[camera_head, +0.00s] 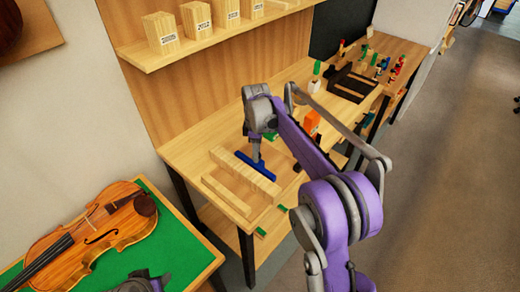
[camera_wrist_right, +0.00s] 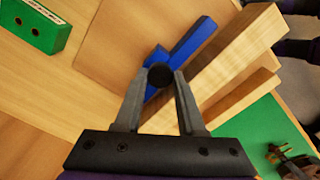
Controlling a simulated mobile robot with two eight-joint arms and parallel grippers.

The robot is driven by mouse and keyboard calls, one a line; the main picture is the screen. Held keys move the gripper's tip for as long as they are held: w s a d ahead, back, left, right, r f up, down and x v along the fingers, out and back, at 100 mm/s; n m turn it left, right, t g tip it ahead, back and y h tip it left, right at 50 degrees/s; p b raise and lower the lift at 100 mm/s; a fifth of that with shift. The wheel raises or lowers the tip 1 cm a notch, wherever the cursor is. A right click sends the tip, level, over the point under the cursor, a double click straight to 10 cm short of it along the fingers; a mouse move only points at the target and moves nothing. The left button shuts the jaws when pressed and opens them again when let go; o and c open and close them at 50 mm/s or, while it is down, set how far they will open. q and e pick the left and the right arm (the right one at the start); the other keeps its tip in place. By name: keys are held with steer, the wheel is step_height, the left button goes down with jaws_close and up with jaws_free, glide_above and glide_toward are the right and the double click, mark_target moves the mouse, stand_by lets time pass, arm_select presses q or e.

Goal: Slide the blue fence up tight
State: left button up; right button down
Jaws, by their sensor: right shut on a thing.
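The blue fence (camera_head: 262,169) is a short blue bar on the workbench, next to a long pale wood block (camera_head: 234,166). In the right wrist view the blue fence (camera_wrist_right: 194,40) lies roughly along the side of the wood block (camera_wrist_right: 228,60), and a narrow strip of board seems to show between them. My right gripper (camera_head: 254,156) comes down onto the fence from above. In the right wrist view its fingers (camera_wrist_right: 160,80) are shut on a round black knob (camera_wrist_right: 160,74) on the fence. The fingers hide part of the fence.
A second, lower wood strip (camera_head: 227,196) lies along the bench's front edge. A green block (camera_wrist_right: 35,22) stands on the bench. A violin (camera_head: 85,235) lies on a green-topped table (camera_head: 185,250) at lower left. Wood blocks stand on the shelf (camera_head: 200,45) above.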

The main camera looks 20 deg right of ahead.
steer(key=c, duration=0.5)
jaws_free()
steer(key=shift+d, duration=0.1)
steer(key=shift+r, duration=0.15)
step_height(320, 180, up, 11)
steer(key=shift+f+p, duration=0.2)
steer(key=shift+p, duration=0.25)
